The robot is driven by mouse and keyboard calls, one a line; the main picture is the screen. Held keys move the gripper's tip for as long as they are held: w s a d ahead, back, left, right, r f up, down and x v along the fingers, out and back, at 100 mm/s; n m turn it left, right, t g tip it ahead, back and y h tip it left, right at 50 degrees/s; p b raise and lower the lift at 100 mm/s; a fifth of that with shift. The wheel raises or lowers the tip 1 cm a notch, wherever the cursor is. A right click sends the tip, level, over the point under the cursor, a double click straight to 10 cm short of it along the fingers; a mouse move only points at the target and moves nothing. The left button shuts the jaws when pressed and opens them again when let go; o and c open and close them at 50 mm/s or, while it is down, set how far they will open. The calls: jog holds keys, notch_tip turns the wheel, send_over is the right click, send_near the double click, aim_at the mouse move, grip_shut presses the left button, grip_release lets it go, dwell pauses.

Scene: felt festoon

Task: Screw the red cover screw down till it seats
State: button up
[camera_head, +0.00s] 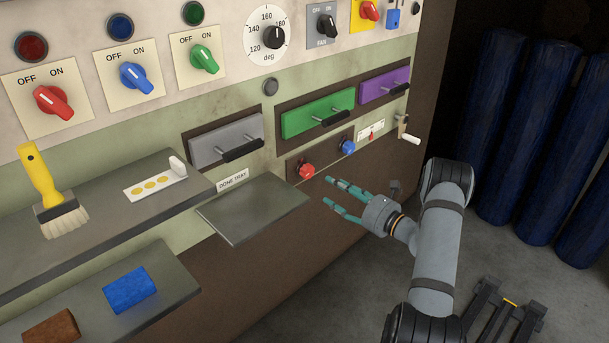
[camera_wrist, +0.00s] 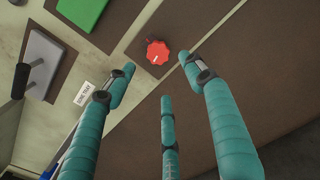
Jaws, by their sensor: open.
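The red cover screw (camera_head: 306,171) is a lobed red knob on the brown panel below the green drawer. In the wrist view the red cover screw (camera_wrist: 158,53) shows a white mark on its face, ahead of my fingers. My gripper (camera_head: 335,192) is open and empty, a little to the right of and below the screw, apart from it. In the wrist view my gripper (camera_wrist: 160,88) has its teal fingers spread, with the screw beyond the tips, between the two outer ones. How far the screw is threaded in cannot be told.
A blue knob (camera_head: 348,147) sits right of the screw. The done tray (camera_head: 252,212) juts out at its left. The grey drawer (camera_head: 226,143) and green drawer (camera_head: 317,112) have protruding handles. A shelf (camera_head: 100,205) holds a yellow brush (camera_head: 40,180).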

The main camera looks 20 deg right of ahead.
aim_at(310, 173)
jog(key=b+x, duration=0.1)
jog(key=x, duration=0.9)
jog(key=shift+w+a+r+b, duration=0.15)
jog(key=shift+w+b, duration=0.05)
jog(key=shift+b, duration=0.2)
jog(key=shift+c, duration=0.7)
jog(key=c, duration=1)
